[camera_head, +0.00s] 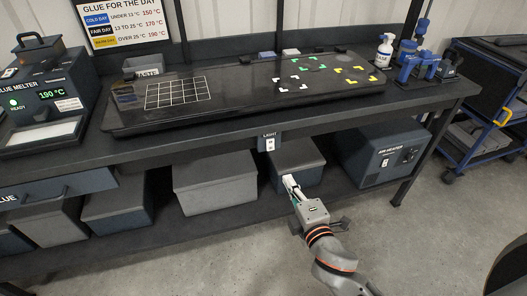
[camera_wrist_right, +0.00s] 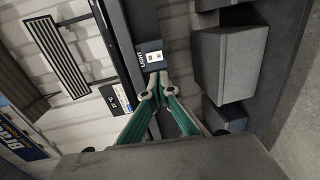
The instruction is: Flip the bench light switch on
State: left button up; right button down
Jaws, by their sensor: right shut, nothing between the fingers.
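The bench light switch (camera_head: 270,144) is a small white rocker on a dark plate marked LIGHT, on the front edge of the bench. In the right wrist view the switch (camera_wrist_right: 155,57) is just beyond the fingertips, near the top middle. My right gripper (camera_head: 289,180) is shut and empty, below and in front of the switch in the head view. Its fingertips (camera_wrist_right: 159,79) look close to the plate, and I cannot tell whether they touch it. The rocker's setting is too small to read. My left gripper is not in view.
The bench top holds a dark panel (camera_head: 235,98) with marked corners and a glue melter (camera_head: 40,95) at left. Grey boxes (camera_head: 215,185) and an air heater (camera_head: 390,155) sit on the lower shelf. A blue cart (camera_head: 495,100) stands at right. The floor in front is clear.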

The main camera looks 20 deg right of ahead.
jog(key=shift+s, duration=0.15)
send_near(271, 149)
jog(key=w, duration=0.6)
jog(key=shift+a+f+b, duration=0.15)
jog(key=shift+f+b, duration=0.25)
jog(key=shift+w, duration=0.4)
